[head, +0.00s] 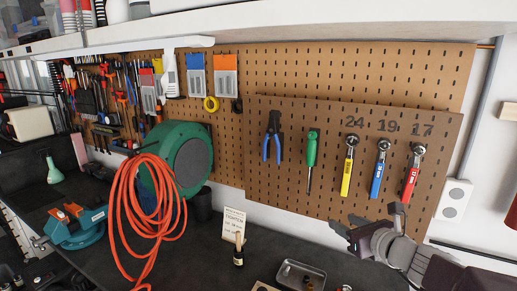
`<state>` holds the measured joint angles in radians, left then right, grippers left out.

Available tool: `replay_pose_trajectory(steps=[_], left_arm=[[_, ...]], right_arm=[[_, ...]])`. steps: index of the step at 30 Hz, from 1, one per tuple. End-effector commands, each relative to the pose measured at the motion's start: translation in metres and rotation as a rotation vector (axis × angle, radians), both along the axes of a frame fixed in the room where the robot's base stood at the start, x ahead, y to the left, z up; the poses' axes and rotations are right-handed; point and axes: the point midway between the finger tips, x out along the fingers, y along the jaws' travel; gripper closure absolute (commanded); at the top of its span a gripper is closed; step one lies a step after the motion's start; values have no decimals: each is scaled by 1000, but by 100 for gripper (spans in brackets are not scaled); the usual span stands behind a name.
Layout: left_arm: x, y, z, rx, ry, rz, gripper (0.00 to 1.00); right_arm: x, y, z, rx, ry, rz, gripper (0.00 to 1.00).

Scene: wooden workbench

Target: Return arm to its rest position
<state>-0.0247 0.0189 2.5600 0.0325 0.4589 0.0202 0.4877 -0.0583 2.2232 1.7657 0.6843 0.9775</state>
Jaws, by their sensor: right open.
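My right gripper (345,236) is at the lower right, in front of the lower part of the pegboard and the wall. Its arm comes in from the lower right corner. Its fingers point left and are open, with nothing seen between them. The three ratchet tools hang above it on the tool board (290,190): yellow (346,172) under 24, blue (378,176) under 19 and red (411,176) under 17. Green screwdriver (311,150) and blue-handled pliers (272,140) hang to their left. My left gripper is not in view.
A small metal tray (301,275), a dark bottle (239,250) and a written card (233,222) are on the dark bench. An orange hose (125,225) hangs from a green reel (165,150). A blue vise (78,230) is at left. A white socket (453,199) is right of the board.

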Motion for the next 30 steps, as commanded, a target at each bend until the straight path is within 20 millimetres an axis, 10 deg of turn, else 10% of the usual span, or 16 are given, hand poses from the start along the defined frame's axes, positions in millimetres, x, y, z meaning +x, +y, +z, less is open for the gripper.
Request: replay_pose_trajectory(steps=[6,12,19,30], left_arm=[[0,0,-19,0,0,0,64],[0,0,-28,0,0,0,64],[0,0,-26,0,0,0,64],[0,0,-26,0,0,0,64]], right_arm=[[-74,131,-143,-494,227,660,55],[-189,133,-249,-1229,186,1547,55],[-216,73,-272,-1737,-86,2186,55],[-212,71,-271,-1793,-163,2252,55]])
